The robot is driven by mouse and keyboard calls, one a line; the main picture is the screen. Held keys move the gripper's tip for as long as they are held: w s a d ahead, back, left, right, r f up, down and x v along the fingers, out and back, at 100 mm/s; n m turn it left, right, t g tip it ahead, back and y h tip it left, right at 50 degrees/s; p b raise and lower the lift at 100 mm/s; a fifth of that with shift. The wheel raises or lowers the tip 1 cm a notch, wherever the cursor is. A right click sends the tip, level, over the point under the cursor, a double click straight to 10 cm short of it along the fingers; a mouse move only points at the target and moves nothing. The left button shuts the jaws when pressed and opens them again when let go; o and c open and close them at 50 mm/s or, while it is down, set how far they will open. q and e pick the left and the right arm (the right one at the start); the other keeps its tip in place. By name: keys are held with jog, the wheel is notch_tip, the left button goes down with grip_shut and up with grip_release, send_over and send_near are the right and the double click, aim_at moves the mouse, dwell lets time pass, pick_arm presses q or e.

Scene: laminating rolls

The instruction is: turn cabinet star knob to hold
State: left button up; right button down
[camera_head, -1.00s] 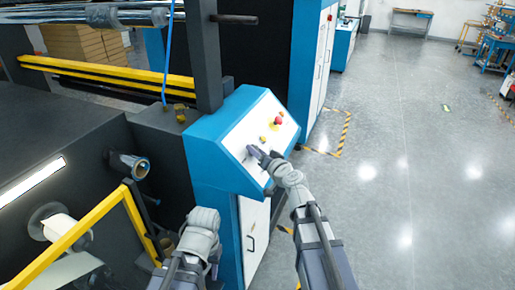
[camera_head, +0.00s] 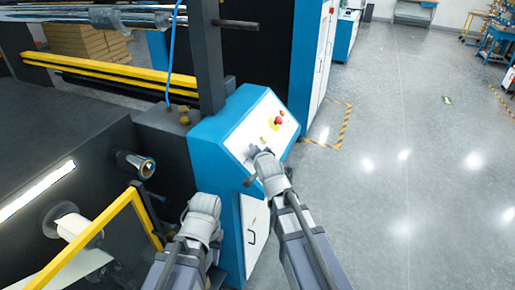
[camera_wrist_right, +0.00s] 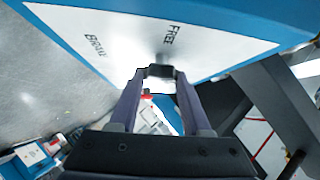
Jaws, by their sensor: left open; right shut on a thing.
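The cabinet's sloped white control panel (camera_head: 250,133) faces up in the head view. My right gripper (camera_head: 254,152) reaches its lower part. In the right wrist view my right gripper (camera_wrist_right: 160,74) is shut on a small dark knob (camera_wrist_right: 160,70), which the fingertips partly cover. The knob's star shape cannot be made out. The labels FREE and BRAKE show on the panel (camera_wrist_right: 120,50) beside it; no HOLD label is readable. My left gripper (camera_head: 203,206) is low, left of the cabinet door and away from the panel; its fingertips are hard to make out.
A red button (camera_head: 278,120) and small yellow controls sit higher on the panel. A yellow guard rail (camera_head: 90,235) and a dark machine with a metal roller end (camera_head: 140,165) stand at left. Open grey floor (camera_head: 400,190) lies at right.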

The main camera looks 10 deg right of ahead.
jog(key=m+g+h+p, duration=0.1)
jog(key=m+p, duration=0.1)
jog(key=m+g+p, duration=0.2)
jog(key=p, duration=0.1)
jog(key=r+m+g+h+p, duration=0.1)
jog(key=m+g+p, duration=0.1)
jog(key=p, duration=0.1)
jog(key=shift+w+a+m+h, duration=0.2)
jog(key=shift+w+m+h, duration=0.1)
jog(key=shift+w, duration=0.05)
jog(key=shift+w+m+g+p, duration=0.1)
jog(key=shift+m+g+p, duration=1)
jog(key=shift+g, duration=0.1)
jog(key=shift+w+m+g+p, duration=0.1)
jog(key=shift+m+g+p, duration=0.6)
jog(key=shift+m+g, duration=0.35)
jog(key=shift+w+f+m+g+y+p, duration=0.1)
jog(key=shift+m+g+y+p, duration=0.35)
jog(key=shift+m+g, duration=0.5)
jog(key=shift+w+d+f+m+g+y, duration=0.1)
jog(key=shift+m+g+y, duration=0.35)
jog(key=shift+m+g, duration=0.45)
jog(key=shift+d+f+m+g+y, duration=0.1)
jog(key=shift+m+g+y, duration=0.6)
jog(key=shift+m+g, duration=0.35)
jog(key=shift+m+g+y+b, duration=0.6)
jog(key=shift+m+g+y, duration=0.15)
jog(key=shift+m+y, duration=0.25)
jog(key=shift+d, duration=0.1)
